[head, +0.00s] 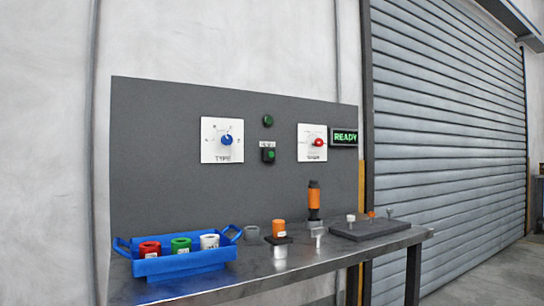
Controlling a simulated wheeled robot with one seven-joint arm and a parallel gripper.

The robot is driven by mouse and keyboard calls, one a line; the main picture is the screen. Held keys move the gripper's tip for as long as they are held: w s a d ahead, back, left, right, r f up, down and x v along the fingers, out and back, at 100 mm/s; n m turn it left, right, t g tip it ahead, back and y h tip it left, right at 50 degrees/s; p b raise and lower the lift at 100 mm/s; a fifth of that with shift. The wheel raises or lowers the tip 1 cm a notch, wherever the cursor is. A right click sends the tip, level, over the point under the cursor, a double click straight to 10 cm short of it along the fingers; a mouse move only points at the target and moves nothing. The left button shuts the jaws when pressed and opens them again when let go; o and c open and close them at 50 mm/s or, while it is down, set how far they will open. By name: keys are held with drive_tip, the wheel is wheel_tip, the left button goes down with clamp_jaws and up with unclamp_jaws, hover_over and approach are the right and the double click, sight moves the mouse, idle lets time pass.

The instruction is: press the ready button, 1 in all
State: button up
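A green button (270,155) in a dark housing is on the grey back panel (160,110), with a small label above it that is too small to read. A round dark green lamp or button (267,121) is above it. A sign (345,137) at the panel's right edge reads READY in lit green letters. My gripper is not in view.
A TYPE dial (227,140) with a blue knob and a second dial (318,142) with a red knob flank the button. The metal bench (330,254) holds a blue tray (185,263) with red, green and white rings, an orange-topped cylinder (279,229), an orange-black upright tool (314,200) and a dark plate (365,230).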

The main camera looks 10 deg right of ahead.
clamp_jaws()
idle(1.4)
